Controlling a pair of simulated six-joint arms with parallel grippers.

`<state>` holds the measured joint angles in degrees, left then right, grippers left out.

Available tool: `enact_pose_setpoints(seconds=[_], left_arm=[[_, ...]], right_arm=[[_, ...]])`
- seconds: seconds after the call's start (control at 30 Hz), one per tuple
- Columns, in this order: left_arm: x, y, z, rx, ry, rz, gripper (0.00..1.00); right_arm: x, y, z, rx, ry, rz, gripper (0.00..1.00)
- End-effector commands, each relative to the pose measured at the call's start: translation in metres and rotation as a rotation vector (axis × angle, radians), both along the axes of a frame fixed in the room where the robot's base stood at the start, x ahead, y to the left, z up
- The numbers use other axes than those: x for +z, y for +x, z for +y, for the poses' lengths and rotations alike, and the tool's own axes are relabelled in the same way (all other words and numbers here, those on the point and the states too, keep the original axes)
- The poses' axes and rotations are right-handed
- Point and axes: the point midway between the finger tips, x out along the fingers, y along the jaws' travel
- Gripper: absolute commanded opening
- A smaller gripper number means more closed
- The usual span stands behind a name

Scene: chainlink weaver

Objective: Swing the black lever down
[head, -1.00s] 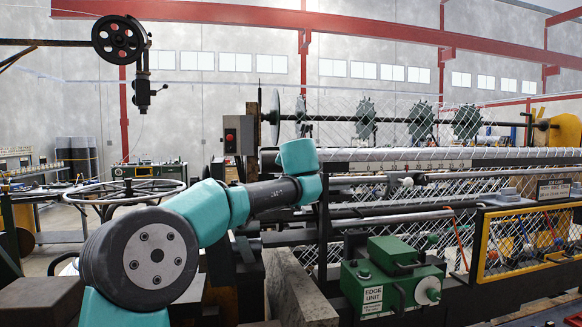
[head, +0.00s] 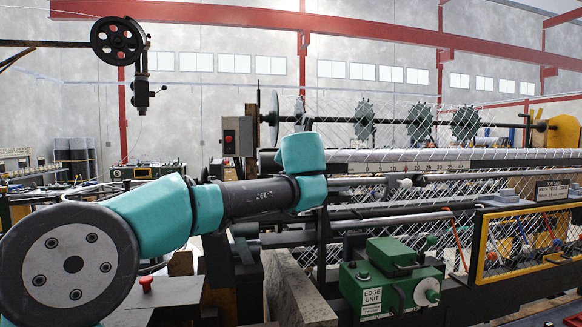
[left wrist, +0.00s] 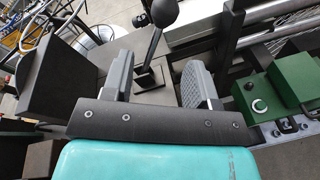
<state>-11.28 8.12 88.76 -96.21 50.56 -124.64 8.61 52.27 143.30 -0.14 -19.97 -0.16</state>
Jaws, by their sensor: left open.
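The black lever (left wrist: 152,52) is in the left wrist view, with a round black ball knob (left wrist: 165,12) on a thin shaft that rises from a slot in a grey plate (left wrist: 155,78). My left gripper (left wrist: 158,68) is open, one finger on each side of the shaft's lower part, with gaps on both sides. The knob stands beyond the fingertips in the picture. I cannot tell how far the fingers are from the shaft in depth. In the head view my left arm reaches across from the left; its fingers and the lever cannot be made out there. My right gripper is in neither view.
The green edge unit (head: 390,283) stands to the right of my arm, and it also shows in the left wrist view (left wrist: 262,103). Rails and wire mesh (head: 400,200) lie behind. A red knob (head: 147,284) sits on a dark block at the lower left.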

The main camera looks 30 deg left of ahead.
Motion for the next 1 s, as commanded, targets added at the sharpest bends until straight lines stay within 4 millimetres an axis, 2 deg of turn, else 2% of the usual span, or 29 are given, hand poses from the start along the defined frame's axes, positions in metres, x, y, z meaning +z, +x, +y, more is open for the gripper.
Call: enact_pose_setpoints(seconds=[0.2,0.43,0.6,1.0], left_arm=[[0.01,-0.033,-0.027,-0.004,0.0,-0.003,0.53],[0.017,-0.059,-0.046,-0.003,0.0,-0.003,0.53],[0.018,-0.066,-0.051,-0.002,0.001,-0.002,0.53],[0.018,-0.066,-0.051,-0.001,0.001,-0.002,0.53]], right_arm=[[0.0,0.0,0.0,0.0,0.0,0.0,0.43],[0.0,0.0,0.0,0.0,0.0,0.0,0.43],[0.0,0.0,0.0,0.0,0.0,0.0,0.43],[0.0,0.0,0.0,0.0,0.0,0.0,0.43]])
